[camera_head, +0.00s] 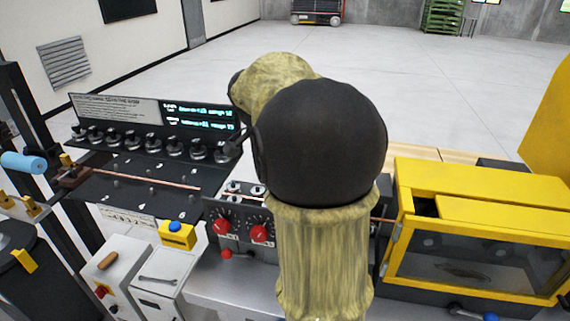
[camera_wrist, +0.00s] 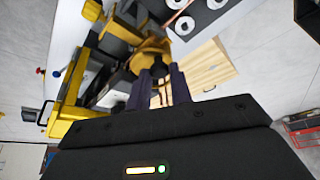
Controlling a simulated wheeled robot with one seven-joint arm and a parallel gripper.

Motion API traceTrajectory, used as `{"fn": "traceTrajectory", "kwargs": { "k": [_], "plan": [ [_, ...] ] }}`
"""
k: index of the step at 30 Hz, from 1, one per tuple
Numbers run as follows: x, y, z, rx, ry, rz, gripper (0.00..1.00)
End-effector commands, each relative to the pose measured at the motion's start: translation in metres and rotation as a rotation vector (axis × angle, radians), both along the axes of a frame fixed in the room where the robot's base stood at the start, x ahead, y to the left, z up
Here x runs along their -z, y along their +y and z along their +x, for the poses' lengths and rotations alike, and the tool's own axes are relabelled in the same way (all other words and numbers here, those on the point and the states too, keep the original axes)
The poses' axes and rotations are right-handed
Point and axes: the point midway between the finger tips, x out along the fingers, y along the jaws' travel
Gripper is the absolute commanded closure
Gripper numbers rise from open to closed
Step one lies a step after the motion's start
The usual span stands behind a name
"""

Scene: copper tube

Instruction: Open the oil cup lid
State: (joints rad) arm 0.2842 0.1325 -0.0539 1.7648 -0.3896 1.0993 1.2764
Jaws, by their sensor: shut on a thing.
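My gripper (camera_wrist: 160,76) shows in the wrist view, its two dark fingers reaching up to a small dark knob (camera_wrist: 157,63). The fingers are shut on this knob. The knob sits against a golden-yellow rounded part (camera_wrist: 152,47), which looks like the oil cup lid. I cannot tell from this view whether the lid is lifted or still seated. In the head view my own arm covers the middle of the scene and hides the gripper, the lid and the cup.
A yellow machine housing with a window (camera_head: 480,250) stands at the right. A control box with red knobs (camera_head: 240,228) is left of my arm. A black roller panel (camera_head: 150,145) and a copper tube (camera_head: 150,180) lie further left. Open floor (camera_head: 420,90) lies behind.

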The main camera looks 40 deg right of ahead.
Motion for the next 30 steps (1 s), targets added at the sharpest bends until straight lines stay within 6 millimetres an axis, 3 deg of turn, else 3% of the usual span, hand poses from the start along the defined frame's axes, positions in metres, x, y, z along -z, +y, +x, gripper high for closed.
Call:
{"fn": "traceTrajectory", "kwargs": {
  "k": [11, 12, 15, 25, 30],
  "plan": [
    [-0.001, 0.0, 0.001, 0.003, -0.003, -0.001, 1.0],
    [-0.001, 0.0, 0.001, 0.003, -0.003, -0.001, 0.73],
    [-0.001, 0.0, 0.001, 0.003, -0.003, -0.001, 0.58],
    [-0.003, 0.001, 0.0, 0.003, 0.0, 0.0, 0.58],
    [-0.018, 0.008, 0.001, 0.002, -0.004, -0.002, 0.58]
  ]
}}
